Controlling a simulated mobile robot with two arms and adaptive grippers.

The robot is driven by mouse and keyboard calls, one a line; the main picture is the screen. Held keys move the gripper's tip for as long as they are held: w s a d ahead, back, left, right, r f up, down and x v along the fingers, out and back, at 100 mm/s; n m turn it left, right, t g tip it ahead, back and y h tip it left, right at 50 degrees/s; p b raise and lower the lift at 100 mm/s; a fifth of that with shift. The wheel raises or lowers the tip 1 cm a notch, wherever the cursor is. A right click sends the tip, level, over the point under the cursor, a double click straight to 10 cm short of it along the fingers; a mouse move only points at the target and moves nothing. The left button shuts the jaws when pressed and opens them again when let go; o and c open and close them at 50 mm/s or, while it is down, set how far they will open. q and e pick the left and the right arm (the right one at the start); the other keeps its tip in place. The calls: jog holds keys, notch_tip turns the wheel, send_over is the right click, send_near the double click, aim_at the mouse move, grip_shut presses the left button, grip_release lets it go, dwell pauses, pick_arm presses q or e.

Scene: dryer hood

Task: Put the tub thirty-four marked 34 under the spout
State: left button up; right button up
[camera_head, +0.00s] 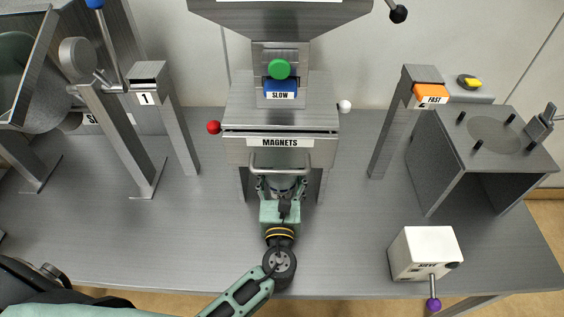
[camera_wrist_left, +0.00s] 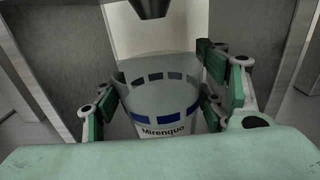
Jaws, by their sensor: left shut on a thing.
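The tub (camera_wrist_left: 160,105) is a pale, open-topped cup with a band of blue squares and the word "Mirenquo". No 34 is visible on it. My left gripper (camera_wrist_left: 165,98) is shut around it, one finger on each side, and the tub stands upright. In the head view my left gripper (camera_head: 281,184) reaches in below the front of the "MAGNETS" housing (camera_head: 280,153), which partly hides the tub. The dark spout (camera_wrist_left: 152,8) shows at the top of the left wrist view, above and beyond the tub's rim. My right gripper is not in view.
Metal legs or walls (camera_wrist_left: 60,60) stand close on both sides of the tub. The "MAGNETS" drawer has a bar handle (camera_head: 281,168). A white box with a purple-knobbed lever (camera_head: 425,252) stands at front right. The bench (camera_head: 150,225) is clear at front left.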

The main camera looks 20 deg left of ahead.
pick_arm(q)
jog(key=x, duration=0.2)
jog(key=shift+w+a+r, duration=0.1)
jog(key=shift+w, duration=0.15)
jog(key=b+x, duration=0.1)
jog(key=x, duration=0.2)
jog(key=shift+w, duration=0.1)
jog(key=shift+w+f+b, duration=0.15)
jog(key=shift+f+b, duration=0.4)
jog(key=shift+f, duration=0.4)
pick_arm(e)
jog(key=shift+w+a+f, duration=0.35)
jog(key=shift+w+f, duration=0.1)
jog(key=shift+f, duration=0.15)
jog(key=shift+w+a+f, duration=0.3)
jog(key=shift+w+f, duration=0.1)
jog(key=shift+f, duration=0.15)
pick_arm(q)
jog(key=o, duration=1.2)
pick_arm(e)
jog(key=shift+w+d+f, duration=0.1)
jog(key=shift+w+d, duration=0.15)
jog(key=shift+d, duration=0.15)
